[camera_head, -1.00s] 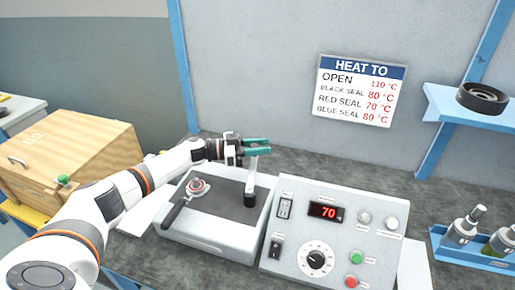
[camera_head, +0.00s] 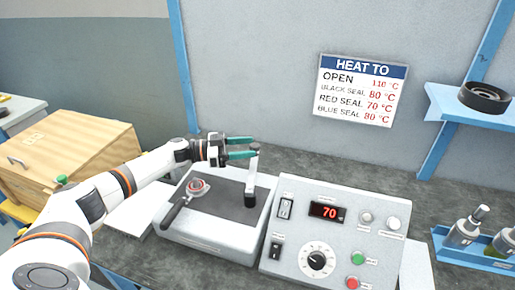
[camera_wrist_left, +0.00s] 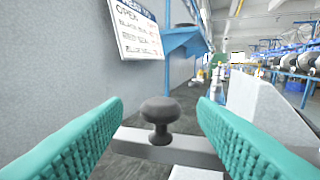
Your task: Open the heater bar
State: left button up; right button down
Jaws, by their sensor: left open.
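The heater bar (camera_head: 251,178) is a light grey bar standing upright from a dark pivot block (camera_head: 249,199) on the heater's flat dark plate (camera_head: 217,196). In the left wrist view, a dark round knob (camera_wrist_left: 160,109) on the grey bar (camera_wrist_left: 180,149) lies ahead, centred between the fingers. My left gripper (camera_head: 240,147) comes in from the left at the bar's top end. Its teal fingers are open, with the tips just left of the bar, and hold nothing. My right gripper is not in view.
A control box (camera_head: 333,232) with a red "70" display (camera_head: 327,211) stands just right of the heater. A black lever handle (camera_head: 176,212) lies on the heater's left. A wooden box (camera_head: 70,153) stands at left. A "HEAT TO" sign (camera_head: 361,90) hangs behind.

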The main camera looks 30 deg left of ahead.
pick_arm(q)
jog(key=b+v, duration=0.1)
jog(key=v, duration=0.6)
jog(key=shift+a, duration=0.1)
